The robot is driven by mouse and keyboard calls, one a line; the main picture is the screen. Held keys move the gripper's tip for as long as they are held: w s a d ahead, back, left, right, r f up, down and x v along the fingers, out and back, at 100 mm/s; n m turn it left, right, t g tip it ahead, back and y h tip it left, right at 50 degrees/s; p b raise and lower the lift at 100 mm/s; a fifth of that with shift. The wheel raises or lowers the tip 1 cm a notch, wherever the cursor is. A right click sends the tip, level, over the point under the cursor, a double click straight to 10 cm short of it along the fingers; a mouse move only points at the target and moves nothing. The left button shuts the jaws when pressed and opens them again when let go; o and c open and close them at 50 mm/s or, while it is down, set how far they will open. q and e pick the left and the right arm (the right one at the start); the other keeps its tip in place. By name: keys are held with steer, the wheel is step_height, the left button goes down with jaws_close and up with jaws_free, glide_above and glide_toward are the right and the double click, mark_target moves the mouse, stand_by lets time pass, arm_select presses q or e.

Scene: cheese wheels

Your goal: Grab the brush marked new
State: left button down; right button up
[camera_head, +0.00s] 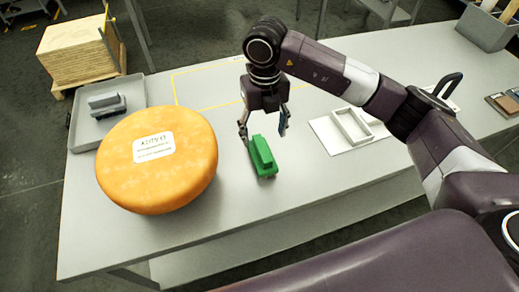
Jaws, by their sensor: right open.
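A green brush (262,157) lies on the grey table, right of the big orange cheese wheel. My right gripper (264,134) is open just above and behind it, its fingers spread to either side of the brush's far end. I cannot tell whether they touch it. A grey brush (107,104) lies in a grey tray (138,88) at the left end of the table. No marking is readable on either brush. My left gripper is not in view.
The cheese wheel (158,160) with a white label stands close left of the green brush. A white frame-like holder (352,128) lies to the right on the table (300,210). A grey bin (487,25) stands at the far right. The front middle is clear.

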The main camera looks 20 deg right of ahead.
mark_target(262, 148)
steer(key=shift+s+f, duration=0.2)
steer(key=shift+f, duration=0.2)
steer(key=f+p, duration=0.2)
steer(key=shift+s+a+f+p, duration=0.3)
steer(key=shift+s+a+p, duration=0.05)
steer(key=shift+s, duration=0.05)
steer(key=shift+w+f, duration=0.15)
steer(key=shift+f, duration=0.45)
steer(key=shift+w+f, duration=0.15)
steer(key=shift+f, duration=0.6)
steer(key=shift+r, duration=0.1)
steer(key=shift+s, duration=0.1)
steer(key=shift+c, duration=1.1)
steer(key=c, duration=1)
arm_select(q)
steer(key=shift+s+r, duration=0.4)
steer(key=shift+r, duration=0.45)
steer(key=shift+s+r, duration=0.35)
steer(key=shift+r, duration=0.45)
arm_select(e)
jaws_close()
